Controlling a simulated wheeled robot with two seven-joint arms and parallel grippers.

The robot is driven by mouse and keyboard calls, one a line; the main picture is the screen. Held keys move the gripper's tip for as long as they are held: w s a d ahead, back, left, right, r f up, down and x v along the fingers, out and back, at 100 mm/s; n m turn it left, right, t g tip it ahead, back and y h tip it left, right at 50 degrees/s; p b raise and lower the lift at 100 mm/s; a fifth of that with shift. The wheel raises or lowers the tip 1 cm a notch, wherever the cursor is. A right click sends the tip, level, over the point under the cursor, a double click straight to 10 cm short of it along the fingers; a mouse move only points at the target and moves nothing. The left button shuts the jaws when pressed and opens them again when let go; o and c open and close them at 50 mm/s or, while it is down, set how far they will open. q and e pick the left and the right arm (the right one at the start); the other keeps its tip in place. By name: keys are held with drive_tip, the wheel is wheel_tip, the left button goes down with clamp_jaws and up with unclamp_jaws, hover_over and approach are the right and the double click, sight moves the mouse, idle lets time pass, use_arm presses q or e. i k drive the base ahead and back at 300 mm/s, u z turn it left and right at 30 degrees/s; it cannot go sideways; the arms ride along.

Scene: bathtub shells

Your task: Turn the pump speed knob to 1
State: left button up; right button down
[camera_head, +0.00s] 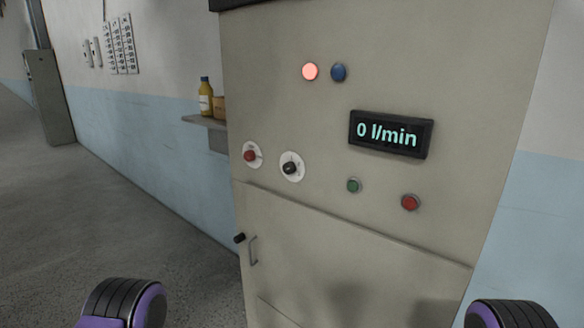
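Two rotary knobs sit on round white dials on the beige cabinet front (330,100). The left one is a red knob (250,155) and the right one is a black knob (290,168). The dial markings are too small to read, so I cannot tell which is the pump speed knob or what either is set to. A display (390,134) to the right reads "0 l/min". Neither gripper shows; only purple and black parts of my arms are at the bottom left and bottom right corners, well apart from the knobs.
A lit red lamp (310,72) and a blue lamp (338,73) are above. A green button (354,186) and a red button (410,203) are lower right. A door handle (252,250) is below. A wall shelf (206,122) holds a yellow bottle (205,98). Floor at left is clear.

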sight(290, 168)
drive_tip(key=z, duration=0.05)
drive_tip(key=k, duration=0.5)
drive_tip(key=u, duration=1.55)
drive_tip(key=i, duration=1.35)
drive_tip(key=z, duration=2.05)
